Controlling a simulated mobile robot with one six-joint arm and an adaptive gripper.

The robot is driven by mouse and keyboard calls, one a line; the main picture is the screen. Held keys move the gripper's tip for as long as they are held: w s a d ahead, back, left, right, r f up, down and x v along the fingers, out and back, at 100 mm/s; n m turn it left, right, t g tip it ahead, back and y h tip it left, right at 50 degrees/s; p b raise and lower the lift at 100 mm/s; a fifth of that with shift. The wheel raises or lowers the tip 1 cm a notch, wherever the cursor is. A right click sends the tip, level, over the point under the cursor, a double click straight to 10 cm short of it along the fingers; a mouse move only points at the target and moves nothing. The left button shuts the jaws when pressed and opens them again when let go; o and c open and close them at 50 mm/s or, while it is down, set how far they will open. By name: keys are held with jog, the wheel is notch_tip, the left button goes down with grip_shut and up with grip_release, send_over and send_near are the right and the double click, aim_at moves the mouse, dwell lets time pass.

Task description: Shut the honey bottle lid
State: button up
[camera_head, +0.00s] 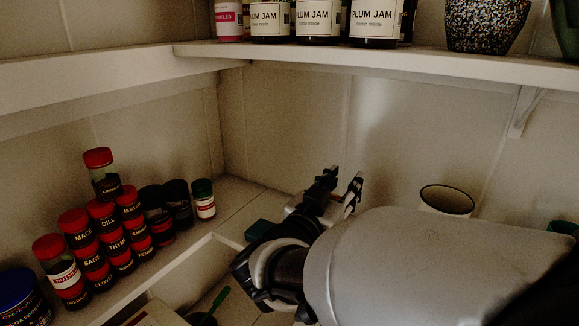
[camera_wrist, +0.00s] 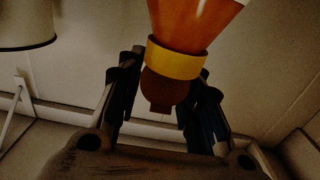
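The honey bottle (camera_wrist: 195,22) shows in the wrist view as an amber body with a yellow collar (camera_wrist: 176,59) and a rounded brown piece (camera_wrist: 165,88) at its end. I cannot tell whether this piece is the lid or the spout. In the wrist view my gripper (camera_wrist: 160,70) has its dark fingers spread on either side of the collar and brown piece; contact is not clear. In the head view my gripper (camera_head: 341,184) shows two separated fingertips near the back wall. The bottle is not visible there, probably hidden by my arm.
A white pot with a dark rim (camera_head: 446,200) stands right of my gripper; it also shows in the wrist view (camera_wrist: 25,28). Stacked spice jars (camera_head: 105,226) fill the left shelf. The upper shelf (camera_head: 390,57) with plum jam jars overhangs the back.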

grip_shut()
dwell(0.7)
